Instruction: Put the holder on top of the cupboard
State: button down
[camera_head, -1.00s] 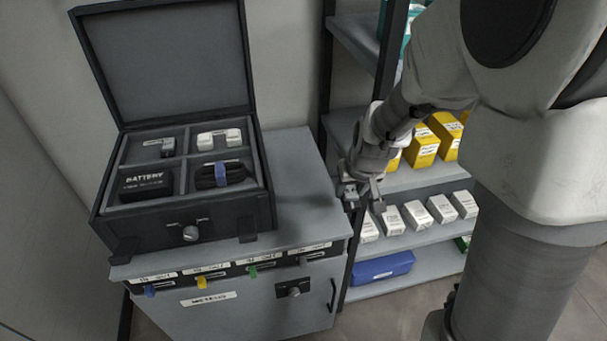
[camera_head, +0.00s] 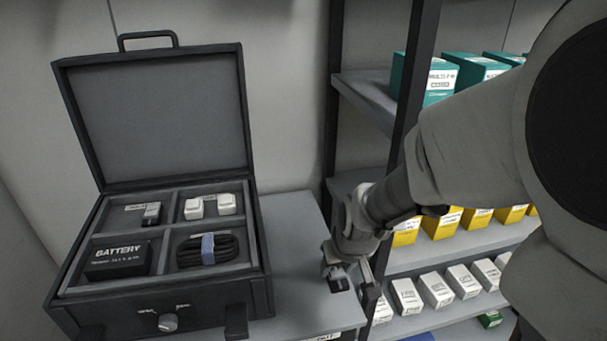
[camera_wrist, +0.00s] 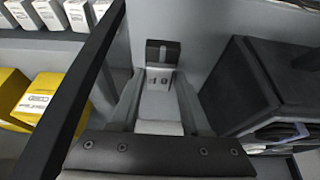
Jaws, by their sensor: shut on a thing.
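My gripper (camera_head: 352,283) hangs at the right edge of the cupboard top (camera_head: 295,255), beside the shelf post. It is shut on a small piece, which I take to be the holder; in the wrist view the holder (camera_wrist: 160,78) is a light grey piece with a dark block at its far end, in front of the dark wrist bar. In the head view the holder is too small and hidden to make out clearly. I cannot tell whether it touches the cupboard top. The bare strip of cupboard top lies right of the open case.
The open black case (camera_head: 200,318) fills the left of the cupboard top, with a battery (camera_head: 117,260) and a coiled cable (camera_head: 208,248) inside. A dark shelf post (camera_head: 408,110) and shelves with yellow boxes (camera_head: 441,224) and white boxes (camera_head: 436,288) stand close on the right.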

jog(key=w+a+f, duration=0.1)
jog(key=w, duration=0.1)
jog(key=w+a+f+b, duration=0.1)
jog(key=w+f, duration=0.1)
jog(key=w, duration=0.1)
jog(key=w+a+f, duration=0.2)
jog(key=shift+w+f+b, duration=0.1)
jog(key=shift+w+b, duration=0.05)
jog(key=shift+b, duration=0.15)
jog(key=shift+d+f+b, duration=0.1)
jog(key=shift+f+b, duration=0.65)
jog(key=shift+f, duration=1.15)
jog(key=shift+f, duration=0.2)
jog(key=shift+c, duration=1.8)
grip_release()
